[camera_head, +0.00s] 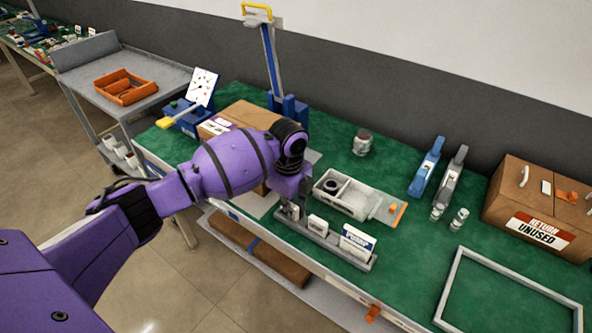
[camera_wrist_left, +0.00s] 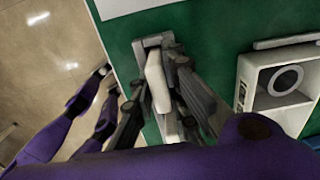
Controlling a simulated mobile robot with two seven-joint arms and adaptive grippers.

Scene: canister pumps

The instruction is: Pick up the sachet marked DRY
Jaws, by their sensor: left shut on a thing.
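My left gripper (camera_head: 288,210) is at the near edge of the green bench, over the left end of a narrow grey rack (camera_head: 337,251). In the left wrist view, my left gripper (camera_wrist_left: 158,100) has its dark fingers on both sides of a white sachet (camera_wrist_left: 157,82) and is shut on it. The sachet still appears to be within the rack's end. A second pale sachet (camera_head: 318,225) stands in the rack to the right. I cannot read a DRY mark on either one. My right gripper is not in view.
A white card with a blue band (camera_head: 357,242) stands at the rack's right end. A grey tray (camera_head: 345,197) with a round dark part lies just behind. A jar (camera_head: 362,143), a return box (camera_head: 535,215) and an empty frame (camera_head: 450,283) are also on the bench.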

